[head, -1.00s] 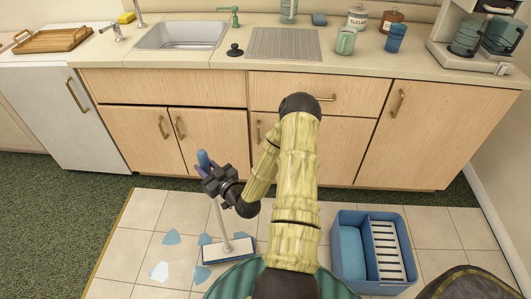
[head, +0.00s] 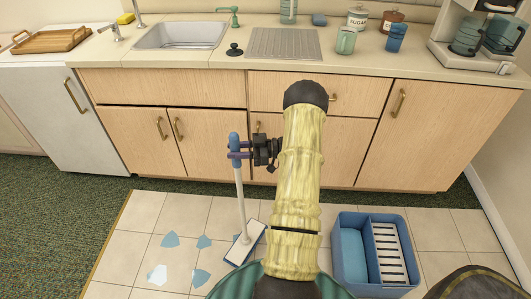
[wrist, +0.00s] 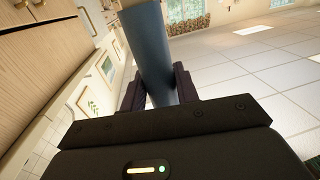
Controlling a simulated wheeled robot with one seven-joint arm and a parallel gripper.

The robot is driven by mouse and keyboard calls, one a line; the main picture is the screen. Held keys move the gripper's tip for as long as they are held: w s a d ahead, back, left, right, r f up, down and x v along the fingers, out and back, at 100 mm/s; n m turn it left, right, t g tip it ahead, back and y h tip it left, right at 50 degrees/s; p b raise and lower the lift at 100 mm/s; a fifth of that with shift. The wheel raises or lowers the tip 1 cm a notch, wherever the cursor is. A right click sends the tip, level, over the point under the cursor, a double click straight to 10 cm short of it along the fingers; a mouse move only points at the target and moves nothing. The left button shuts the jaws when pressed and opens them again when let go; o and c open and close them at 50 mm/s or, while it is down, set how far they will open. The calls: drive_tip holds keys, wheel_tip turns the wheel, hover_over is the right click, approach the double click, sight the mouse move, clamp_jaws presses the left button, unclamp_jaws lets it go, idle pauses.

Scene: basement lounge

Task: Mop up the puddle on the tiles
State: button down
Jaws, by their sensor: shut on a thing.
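My gripper (head: 240,150) is shut on the blue upper handle of a mop (head: 240,200) in the head view. The mop has a white shaft and a flat white head with a blue edge (head: 245,243), on or just above the tiles. In the wrist view the blue handle (wrist: 150,60) stands between my gripper's dark fingers (wrist: 158,85). The puddle shows as separate blue patches (head: 170,240) and a pale one (head: 157,274) on the tiles, left of the mop head. More blue patches (head: 201,277) lie close to the head's left side.
A blue bucket (head: 341,274) with a slatted white wringer (head: 388,255) stands on the tiles at right. Wooden cabinets (head: 210,145) and a counter (head: 290,62) with a sink close off the back. A dark rounded object (head: 460,283) is at bottom right.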

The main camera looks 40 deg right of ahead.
drive_tip(key=s+d+f+n+g+y, duration=0.1)
drive_tip(key=s+d+n+g+y, duration=0.2)
drive_tip(key=s+d+n+g, duration=0.2)
drive_tip(key=shift+s+d+g+b, duration=0.5)
drive_tip(key=shift+d+g, duration=0.5)
drive_tip(key=shift+d, duration=0.25)
drive_tip(key=shift+f, duration=0.2)
